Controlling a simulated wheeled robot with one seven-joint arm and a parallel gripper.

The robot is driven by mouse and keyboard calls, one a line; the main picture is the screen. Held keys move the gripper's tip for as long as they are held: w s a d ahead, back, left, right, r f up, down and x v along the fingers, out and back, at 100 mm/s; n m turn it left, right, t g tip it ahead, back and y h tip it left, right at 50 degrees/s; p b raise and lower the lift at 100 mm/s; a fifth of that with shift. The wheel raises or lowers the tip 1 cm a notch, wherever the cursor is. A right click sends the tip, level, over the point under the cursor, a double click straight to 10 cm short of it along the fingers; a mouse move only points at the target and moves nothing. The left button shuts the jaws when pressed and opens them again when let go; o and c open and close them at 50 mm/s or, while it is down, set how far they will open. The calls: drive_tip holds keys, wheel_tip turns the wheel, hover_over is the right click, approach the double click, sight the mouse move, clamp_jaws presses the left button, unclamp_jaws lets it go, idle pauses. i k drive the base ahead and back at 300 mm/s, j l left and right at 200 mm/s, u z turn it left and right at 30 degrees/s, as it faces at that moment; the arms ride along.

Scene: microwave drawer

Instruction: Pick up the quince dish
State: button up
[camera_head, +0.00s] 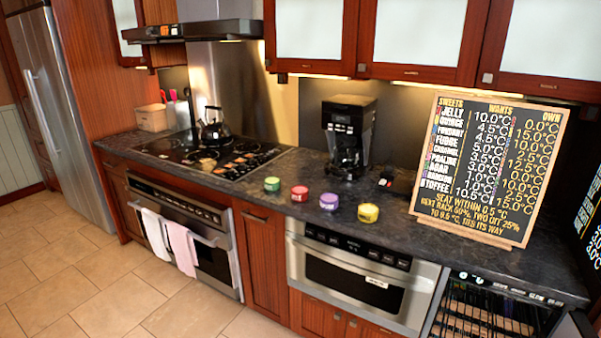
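Several small round dishes stand in a row on the dark counter: a green one (272,184), a red one (299,193), a purple one (329,202) and a yellow one (368,213). Their labels are too small to read, so I cannot tell which is the quince dish. A framed menu board (482,165) stands on the counter at right. It lists sweets, with quince near the top, beside columns headed WANTS and OWN in °C. My gripper is not in view.
A coffee maker (348,137) and a small black object (396,181) stand behind the dishes. A cooktop with a kettle (215,129) is at left. A microwave drawer (355,277) and a rack unit (497,308) are below the counter. Tiled floor (110,290) is clear at left.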

sight(367, 213)
drive_tip(key=z, duration=1.45)
drive_tip(key=u, duration=1.25)
drive_tip(key=i+u, duration=0.7)
drive_tip(key=u, duration=0.25)
drive_tip(key=i+l+u, duration=0.15)
drive_tip(key=i+u, duration=0.15)
drive_tip(key=u, duration=0.15)
